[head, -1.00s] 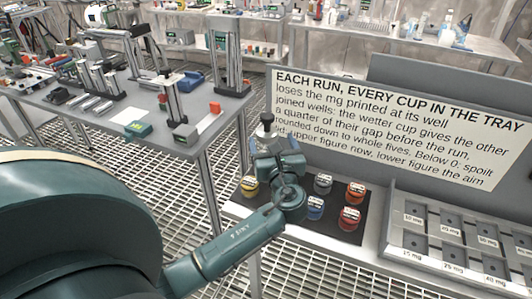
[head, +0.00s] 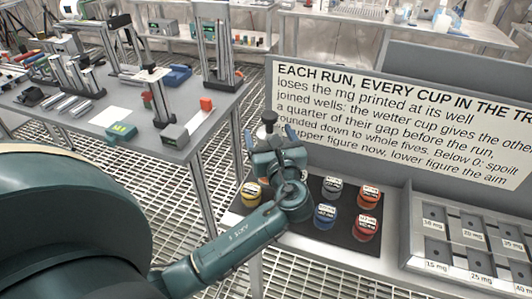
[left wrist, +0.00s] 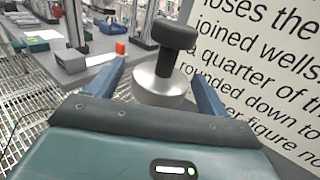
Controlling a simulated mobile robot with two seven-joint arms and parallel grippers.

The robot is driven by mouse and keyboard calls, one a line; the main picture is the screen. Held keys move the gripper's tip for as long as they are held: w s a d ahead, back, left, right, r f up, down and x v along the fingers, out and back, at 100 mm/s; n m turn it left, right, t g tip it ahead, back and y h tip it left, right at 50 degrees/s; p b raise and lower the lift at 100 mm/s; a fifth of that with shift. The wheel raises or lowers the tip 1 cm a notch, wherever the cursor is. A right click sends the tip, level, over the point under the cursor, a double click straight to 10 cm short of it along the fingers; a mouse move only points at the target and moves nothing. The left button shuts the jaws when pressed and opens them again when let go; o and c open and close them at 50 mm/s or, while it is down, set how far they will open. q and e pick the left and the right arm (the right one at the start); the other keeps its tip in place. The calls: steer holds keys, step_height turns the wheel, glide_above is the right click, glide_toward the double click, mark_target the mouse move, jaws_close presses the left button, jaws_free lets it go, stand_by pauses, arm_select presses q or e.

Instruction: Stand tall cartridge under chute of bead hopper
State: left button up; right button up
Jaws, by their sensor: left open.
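My left gripper (head: 272,140) is open, above the near bench at the back left of the black mat. A silver weight-like piece with a black knob (head: 269,122) stands at its fingers. In the left wrist view the silver piece (left wrist: 160,88) shows between the two blue fingertips, with no clear contact. I cannot tell for certain which thing is the tall cartridge or the bead hopper. Upright column stands, including a middle one (head: 157,97) and a taller one at the back (head: 221,50), are on the left table. My right gripper is not in view.
The grey left table (head: 78,120) also holds a green device (head: 121,132) and a red block (head: 207,103). Several colored cups, such as the blue one (head: 325,216), stand on the black mat (head: 343,237). A grey tray of wells (head: 407,262) is at right, below a sign board (head: 400,125).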

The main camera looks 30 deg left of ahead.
arm_select(q)
steer(key=shift+w+a, duration=0.1)
steer(key=shift+a, duration=0.1)
steer(key=c, duration=1.7)
jaws_close()
steer(key=shift+r, duration=0.15)
